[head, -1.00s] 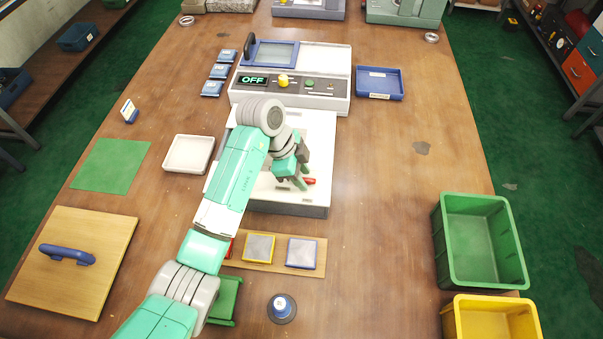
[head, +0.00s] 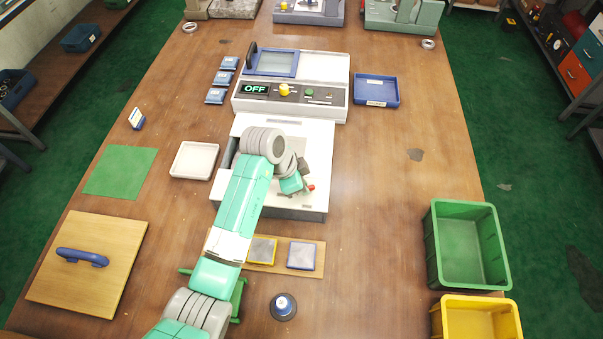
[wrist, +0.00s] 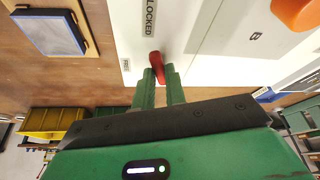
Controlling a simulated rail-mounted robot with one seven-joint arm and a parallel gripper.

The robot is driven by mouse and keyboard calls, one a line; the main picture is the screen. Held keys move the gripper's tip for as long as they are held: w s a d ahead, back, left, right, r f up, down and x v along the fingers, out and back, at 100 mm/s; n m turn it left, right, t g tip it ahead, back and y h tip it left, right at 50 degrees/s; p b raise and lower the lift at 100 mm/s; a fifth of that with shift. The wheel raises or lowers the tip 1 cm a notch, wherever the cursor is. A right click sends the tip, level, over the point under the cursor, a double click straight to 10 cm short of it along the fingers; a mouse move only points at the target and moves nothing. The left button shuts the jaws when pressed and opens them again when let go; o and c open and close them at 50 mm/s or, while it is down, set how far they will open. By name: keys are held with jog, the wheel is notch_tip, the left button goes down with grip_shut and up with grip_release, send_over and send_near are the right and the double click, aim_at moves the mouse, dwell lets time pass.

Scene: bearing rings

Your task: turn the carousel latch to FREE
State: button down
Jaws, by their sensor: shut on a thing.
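The carousel latch shows in the wrist view as a red handle (wrist: 155,58) on the white housing, just below a label reading LOCKED. My gripper (wrist: 159,74) has its green fingers shut on the handle. In the head view the red latch tip (head: 311,187) shows at the right side of the white carousel housing (head: 305,211). A smaller label (wrist: 125,65) sits left of the handle in the wrist view, too small to read.
A console (head: 310,98) with a display reading OFF and a yellow knob stands behind the housing. A blue tray (head: 376,103) is to its right, a white tray (head: 194,160) to the left. Green (head: 430,240) and yellow bins stand at the right. The table right of the housing is clear.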

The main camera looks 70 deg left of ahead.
jog(key=n+p, duration=0.1)
jog(key=n+y+p, duration=0.1)
jog(key=p, duration=0.1)
jog(key=n+p, duration=0.1)
jog(key=shift+d+r+n+p, duration=0.35)
jog(key=shift+d+r+n, duration=0.05)
jog(key=n+y+p, duration=0.1)
jog(key=n+p, duration=0.2)
jog(key=shift+w+d+n+g+y+p, duration=0.15)
jog(key=shift+d+n+g+y+p, duration=0.15)
jog(key=shift+y, duration=0.1)
jog(key=n+p, duration=0.1)
jog(key=n+y+p, duration=0.1)
jog(key=n, duration=0.1)
jog(key=shift+w+d+f+g, duration=0.2)
jog(key=shift+g, duration=0.1)
jog(key=shift+w+d+f+n+g+y+p, duration=0.1)
jog(key=shift+n+g+y+p, duration=0.15)
jog(key=shift+n, duration=0.6)
jog(key=shift+w+n+g+y+p, duration=0.15)
jog(key=shift+n+g+p, duration=0.15)
jog(key=shift+n, duration=0.55)
jog(key=c, duration=1.4)
grip_release()
jog(key=shift+c, duration=0.2)
jog(key=p+v, duration=0.1)
jog(key=v, duration=0.6)
jog(key=shift+d+r, duration=0.2)
jog(key=shift+r, duration=0.1)
